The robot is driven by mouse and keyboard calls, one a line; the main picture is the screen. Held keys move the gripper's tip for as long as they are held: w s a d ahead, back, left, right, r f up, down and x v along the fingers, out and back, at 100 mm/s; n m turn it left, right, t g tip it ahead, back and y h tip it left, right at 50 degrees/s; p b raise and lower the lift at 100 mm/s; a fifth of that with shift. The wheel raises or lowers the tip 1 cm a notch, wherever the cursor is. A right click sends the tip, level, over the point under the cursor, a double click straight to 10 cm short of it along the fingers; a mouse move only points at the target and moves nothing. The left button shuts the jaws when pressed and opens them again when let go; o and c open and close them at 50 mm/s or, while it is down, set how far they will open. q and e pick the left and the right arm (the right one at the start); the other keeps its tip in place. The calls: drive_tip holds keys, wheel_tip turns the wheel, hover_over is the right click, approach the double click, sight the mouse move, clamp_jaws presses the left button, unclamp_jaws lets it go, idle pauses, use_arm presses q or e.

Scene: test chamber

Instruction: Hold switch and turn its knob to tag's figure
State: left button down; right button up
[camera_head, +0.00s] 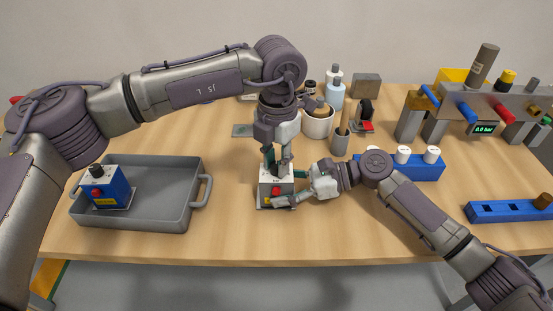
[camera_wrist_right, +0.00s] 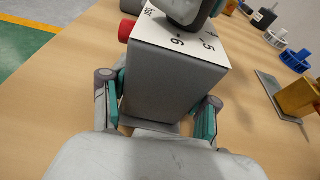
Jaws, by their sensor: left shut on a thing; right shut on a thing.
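The grey switch box (camera_head: 284,202) stands on the table's front middle, with a white top and a red button (camera_head: 276,191). In the right wrist view the box (camera_wrist_right: 168,85) shows figures, a 6 and a 5 among them, on its white top. My left gripper (camera_head: 279,168) points down from above and is shut on the knob, which it mostly hides. My right gripper (camera_head: 292,189) is shut on the box's sides from the right; its fingers flank the box in the wrist view. A small yellow label (camera_head: 269,201) is on the box front; its writing is too small to read.
A grey tray (camera_head: 150,218) at left holds a blue switch box (camera_head: 113,188) with a black knob. A blue rack (camera_head: 425,172) and a blue block (camera_head: 500,212) are at right.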

use_arm(q)
drive_tip(key=m, duration=0.4)
drive_tip(key=shift+m, duration=0.3)
drive_tip(key=m, duration=0.4)
drive_tip(key=shift+m, duration=0.3)
drive_tip(key=c, duration=0.9)
unclamp_jaws()
drive_tip(key=shift+r, duration=0.15)
wheel_tip(320, 180, up, 12)
drive_tip(key=shift+f, duration=0.15)
use_arm(e)
drive_tip(key=o, duration=1.1)
